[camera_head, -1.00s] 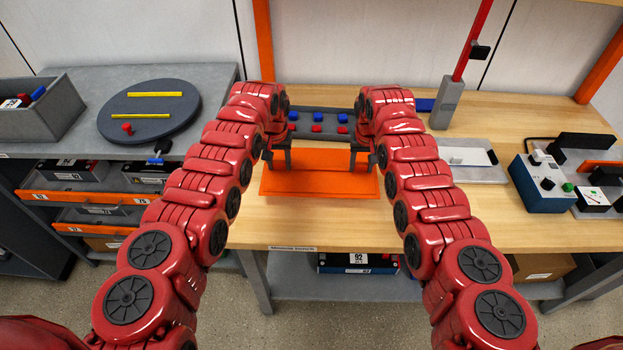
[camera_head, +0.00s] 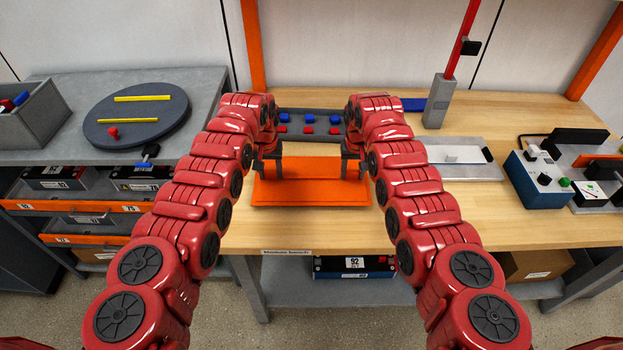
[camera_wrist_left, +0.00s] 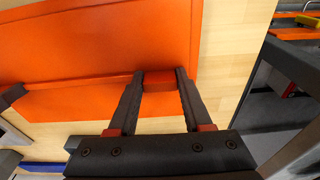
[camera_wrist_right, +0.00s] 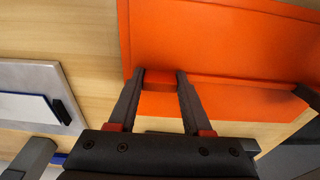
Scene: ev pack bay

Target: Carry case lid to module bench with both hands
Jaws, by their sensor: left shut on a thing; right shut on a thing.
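The case lid (camera_head: 312,192) is a flat orange panel over the wooden module bench (camera_head: 410,215), near its front left part. Whether it touches the bench top cannot be told. My left gripper (camera_head: 268,170) is shut on an orange grip at the lid's left end; the left wrist view shows the grip (camera_wrist_left: 160,80) between the fingers. My right gripper (camera_head: 353,170) is shut on the matching grip at the right end, seen in the right wrist view (camera_wrist_right: 160,80). The lid looks about level.
A grey tray (camera_head: 308,134) with blue and red pieces lies behind the lid. A pale plate (camera_head: 470,172) and a blue device (camera_head: 540,182) stand to the right. A grey bench with a round turntable (camera_head: 135,118) is at left. The bench front is clear.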

